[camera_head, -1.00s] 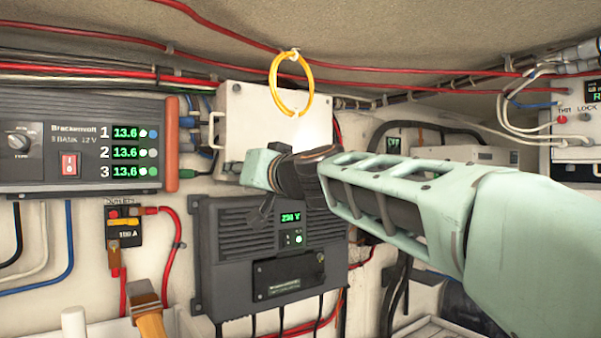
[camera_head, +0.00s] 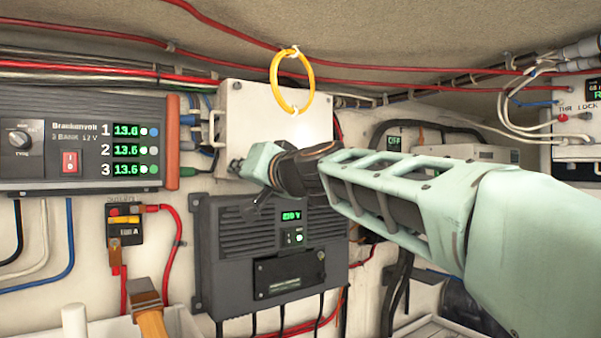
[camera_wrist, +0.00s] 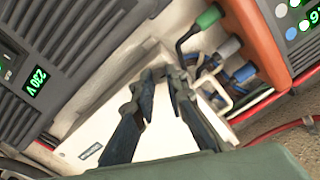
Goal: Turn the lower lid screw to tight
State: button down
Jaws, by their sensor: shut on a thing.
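The white box with its lid (camera_head: 275,125) is on the back wall, also seen in the wrist view (camera_wrist: 105,125). One lid screw (camera_head: 236,88) shows at the box's upper left corner. My gripper (camera_head: 235,167) is at the lower left corner of the lid, where it covers the lower lid screw. In the wrist view, the two dark fingers of my gripper (camera_wrist: 161,74) reach the box's edge with a narrow gap between them. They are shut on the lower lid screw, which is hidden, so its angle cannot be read.
A yellow ring (camera_head: 292,82) hangs in front of the box. A dark display unit (camera_head: 80,140) is at left. Cable plugs (camera_wrist: 215,35) crowd the box's side.

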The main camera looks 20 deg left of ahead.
jog(key=shift+m+p, duration=0.35)
jog(key=shift+m, duration=7.45)
jog(key=shift+f, duration=0.1)
jog(key=c, duration=1.9)
grip_release()
jog(key=shift+c, duration=0.2)
